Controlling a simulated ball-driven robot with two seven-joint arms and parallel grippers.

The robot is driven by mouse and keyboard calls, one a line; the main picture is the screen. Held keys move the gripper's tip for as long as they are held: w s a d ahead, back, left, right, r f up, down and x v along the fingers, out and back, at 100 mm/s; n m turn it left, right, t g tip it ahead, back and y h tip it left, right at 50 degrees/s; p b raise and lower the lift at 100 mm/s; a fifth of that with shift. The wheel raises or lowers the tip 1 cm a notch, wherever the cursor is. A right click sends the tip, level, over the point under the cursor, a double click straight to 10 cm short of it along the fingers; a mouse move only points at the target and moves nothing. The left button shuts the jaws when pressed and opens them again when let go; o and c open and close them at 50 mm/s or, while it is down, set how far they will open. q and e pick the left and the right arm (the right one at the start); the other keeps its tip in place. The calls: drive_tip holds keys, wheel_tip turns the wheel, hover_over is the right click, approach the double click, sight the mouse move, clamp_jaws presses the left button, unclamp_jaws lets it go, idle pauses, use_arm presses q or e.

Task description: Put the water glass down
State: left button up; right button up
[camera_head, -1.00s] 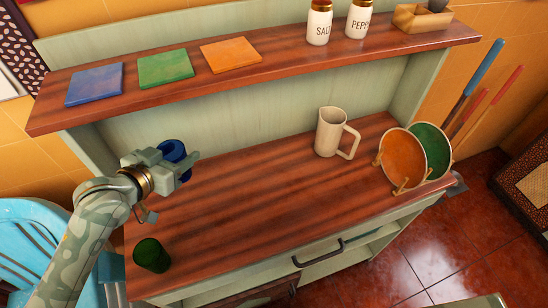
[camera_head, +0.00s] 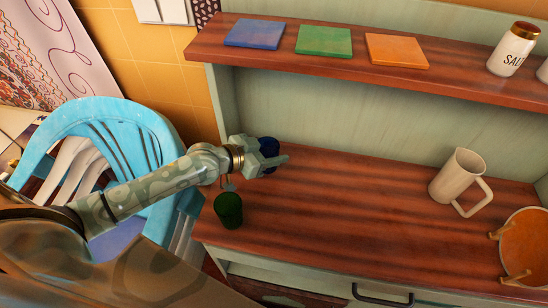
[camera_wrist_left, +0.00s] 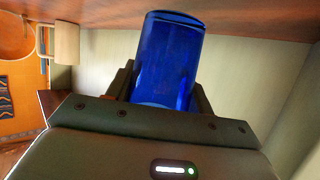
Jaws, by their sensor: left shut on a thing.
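My left gripper (camera_head: 268,158) is shut on a blue glass (camera_head: 269,148), over the left end of the wooden counter (camera_head: 340,215). The blue glass fills the space between the fingers in the left wrist view (camera_wrist_left: 168,62). I cannot tell whether its base touches the counter. My right gripper is not in view.
A beige mug (camera_head: 457,178) and an orange plate on a stand (camera_head: 528,245) are to the right. A shelf (camera_head: 300,58) with blue, green and orange tiles and a salt shaker (camera_head: 512,50) overhangs the back. The counter's middle is clear.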

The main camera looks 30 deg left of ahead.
use_arm(q)
wheel_tip(320, 180, down, 2)
drive_tip(key=shift+f+b, duration=0.15)
drive_tip(key=shift+b, duration=0.15)
drive_tip(key=o, duration=1)
drive_tip(key=shift+f, duration=0.1)
